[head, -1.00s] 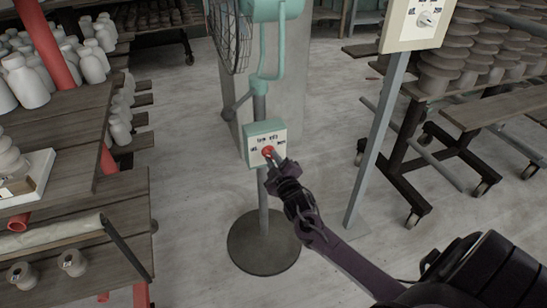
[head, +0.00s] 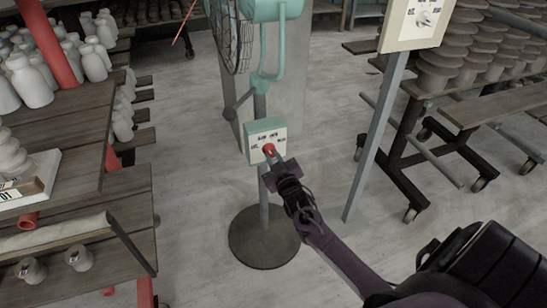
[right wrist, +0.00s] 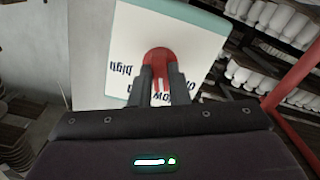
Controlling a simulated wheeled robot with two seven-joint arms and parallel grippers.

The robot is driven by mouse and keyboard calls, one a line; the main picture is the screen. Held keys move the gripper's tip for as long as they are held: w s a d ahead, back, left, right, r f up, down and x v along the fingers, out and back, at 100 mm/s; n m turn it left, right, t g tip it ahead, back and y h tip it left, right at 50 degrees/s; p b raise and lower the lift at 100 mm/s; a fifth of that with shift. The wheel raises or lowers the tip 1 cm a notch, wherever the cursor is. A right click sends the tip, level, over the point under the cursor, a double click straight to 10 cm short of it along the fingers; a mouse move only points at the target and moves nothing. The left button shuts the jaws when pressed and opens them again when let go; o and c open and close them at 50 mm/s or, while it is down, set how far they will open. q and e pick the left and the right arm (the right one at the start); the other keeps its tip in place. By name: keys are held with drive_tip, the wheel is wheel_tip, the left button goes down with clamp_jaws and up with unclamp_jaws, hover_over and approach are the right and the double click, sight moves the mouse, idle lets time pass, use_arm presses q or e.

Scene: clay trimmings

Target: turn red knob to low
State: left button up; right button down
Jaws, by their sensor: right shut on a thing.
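The red knob (head: 268,149) is on the white face of a green control box (head: 253,143) on the fan's stand. Dark labels are printed around it, too small to read well in the head view. My right gripper (head: 273,157) is shut on the knob from the front. In the right wrist view the knob (right wrist: 157,58) sits between my two dark fingers (right wrist: 160,80). The upside-down word "high" shows left of it, and partly covered lettering shows below and right of it. I cannot tell clearly where the knob points. My left gripper is not in view.
The fan (head: 232,35) stands on a round dark base (head: 263,236). A post right of it carries a cream panel (head: 413,25) with a white dial. Shelves with white bottles (head: 28,80) are at left. A wheeled rack (head: 420,130) is at right. Floor between is clear.

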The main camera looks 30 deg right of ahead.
drive_tip(key=shift+f, duration=0.1)
drive_tip(key=c, duration=1.4)
unclamp_jaws()
drive_tip(key=shift+s, duration=0.1)
